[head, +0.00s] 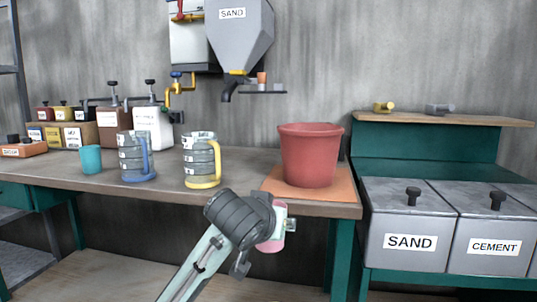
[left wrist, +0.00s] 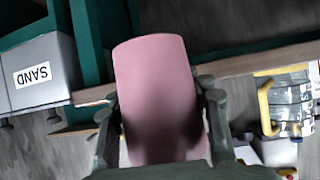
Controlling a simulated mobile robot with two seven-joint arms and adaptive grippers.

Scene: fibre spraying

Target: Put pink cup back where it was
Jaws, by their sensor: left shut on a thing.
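The pink cup (head: 272,226) is in my left gripper (head: 268,228), in front of the table's front edge and below the red bucket. In the left wrist view the pink cup (left wrist: 158,92) fills the middle, with the two fingers of my left gripper (left wrist: 160,110) shut on its sides. In the head view the gripper and wrist hide part of the cup. A teal cup (head: 91,159) stands on the table at the left. My right gripper is in neither view.
The table (head: 115,182) holds a blue-handled jug (head: 134,158), a yellow-handled jug (head: 200,162) and a red bucket (head: 310,155) on an orange board (head: 285,188). Sand (head: 405,225) and cement bins (head: 490,232) stand at the right. A sand hopper (head: 240,40) hangs above.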

